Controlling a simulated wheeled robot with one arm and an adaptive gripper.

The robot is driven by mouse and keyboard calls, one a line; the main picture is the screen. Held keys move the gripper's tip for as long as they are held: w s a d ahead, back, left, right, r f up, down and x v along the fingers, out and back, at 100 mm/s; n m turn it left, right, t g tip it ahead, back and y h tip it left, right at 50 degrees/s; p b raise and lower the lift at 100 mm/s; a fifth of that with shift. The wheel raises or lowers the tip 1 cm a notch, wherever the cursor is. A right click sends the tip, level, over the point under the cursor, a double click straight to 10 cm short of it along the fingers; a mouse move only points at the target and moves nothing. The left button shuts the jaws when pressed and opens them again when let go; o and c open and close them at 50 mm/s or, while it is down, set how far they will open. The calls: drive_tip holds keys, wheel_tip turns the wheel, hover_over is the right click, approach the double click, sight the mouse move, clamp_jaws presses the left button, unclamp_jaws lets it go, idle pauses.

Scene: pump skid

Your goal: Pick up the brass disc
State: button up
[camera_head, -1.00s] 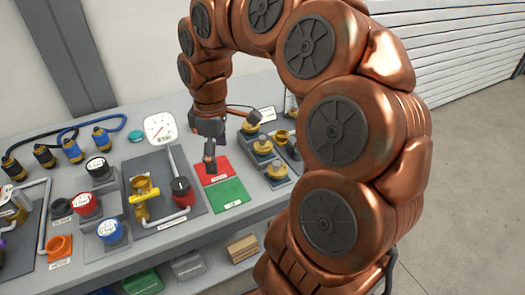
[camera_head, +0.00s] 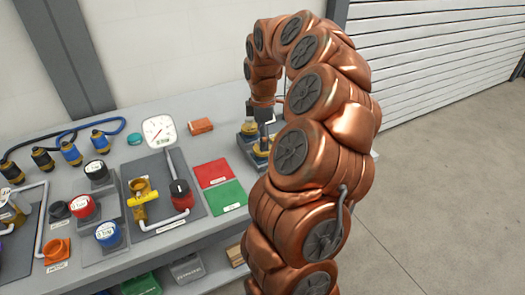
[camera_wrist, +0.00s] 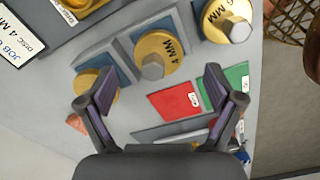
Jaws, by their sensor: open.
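Several brass discs sit on grey-blue blocks on the bench; I cannot tell which one the task means. In the wrist view, a disc marked 4 MM (camera_wrist: 155,52) lies just beyond my open gripper (camera_wrist: 160,85), between the lines of its fingers. A disc marked 6 MM (camera_wrist: 228,20) is at upper right. Another disc (camera_wrist: 88,80) is at left, partly hidden behind the left finger. Nothing is between the fingers. In the head view, my gripper is over the disc group (camera_head: 250,128), and my arm hides part of it.
A red mat (camera_head: 212,173) and a green mat (camera_head: 226,197) lie left of the discs. A reddish block (camera_head: 200,126) lies by the gauge (camera_head: 159,130). A valve assembly (camera_head: 142,197) stands further left. A wire basket (camera_wrist: 300,20) shows at upper right in the wrist view.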

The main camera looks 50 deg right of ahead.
wheel_tip(320, 180, down, 5)
drive_tip(key=shift+w+r+p, duration=0.1)
drive_tip(key=shift+w+p, duration=0.05)
drive_tip(key=shift+p, duration=0.5)
drive_tip(key=shift+c, duration=0.4)
drive_tip(key=c, duration=1.3)
